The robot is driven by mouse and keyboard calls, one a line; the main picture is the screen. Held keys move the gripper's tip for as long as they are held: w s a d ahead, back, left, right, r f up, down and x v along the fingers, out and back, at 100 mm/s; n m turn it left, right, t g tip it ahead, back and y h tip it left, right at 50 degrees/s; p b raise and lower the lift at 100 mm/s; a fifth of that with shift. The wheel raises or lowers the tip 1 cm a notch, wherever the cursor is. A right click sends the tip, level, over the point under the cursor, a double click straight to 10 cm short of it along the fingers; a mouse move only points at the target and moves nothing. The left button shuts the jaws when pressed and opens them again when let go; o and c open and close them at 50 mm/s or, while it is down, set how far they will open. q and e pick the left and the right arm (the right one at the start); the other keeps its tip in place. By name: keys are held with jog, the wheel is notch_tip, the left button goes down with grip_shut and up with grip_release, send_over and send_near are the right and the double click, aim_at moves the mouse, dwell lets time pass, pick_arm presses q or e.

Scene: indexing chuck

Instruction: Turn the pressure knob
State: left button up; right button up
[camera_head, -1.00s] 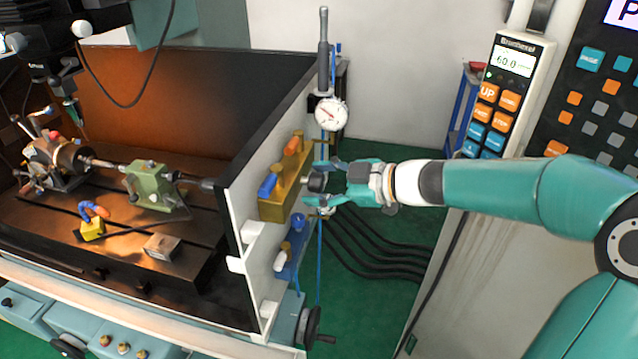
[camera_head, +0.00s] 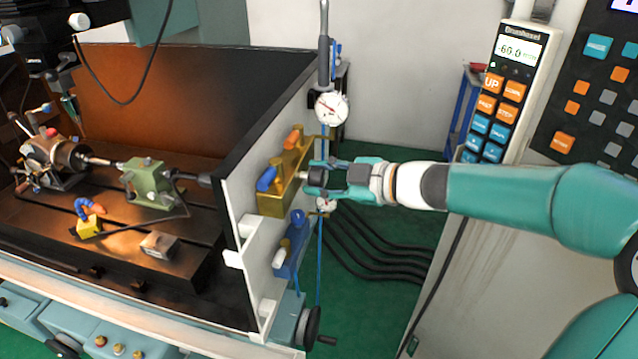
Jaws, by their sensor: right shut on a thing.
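The brass-yellow valve block (camera_head: 282,190) is mounted on the outer face of the white side panel. It carries one blue and one orange lever. A small dark knob (camera_head: 316,177) projects from its right side toward my arm. My right gripper (camera_head: 318,179) comes in from the right and is shut on this knob, with teal fingers above and below it. The fingers partly hide the knob, so its marking and angle cannot be read. A round white gauge with a red needle (camera_head: 332,108) stands just above. My left gripper is not in view.
A blue valve block (camera_head: 291,245) sits below the brass one, with a black handwheel (camera_head: 307,325) lower down. A second small gauge (camera_head: 326,205) is close under my gripper. A pendant (camera_head: 504,90) hangs at right. Black hoses (camera_head: 385,245) cross the green floor.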

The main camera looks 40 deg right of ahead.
jog(key=o, duration=1.1)
jog(key=shift+o, duration=0.2)
jog(key=shift+s, duration=0.1)
jog(key=v, duration=1.1)
jog(key=shift+s+d+r, duration=0.2)
jog(key=shift+s, duration=0.15)
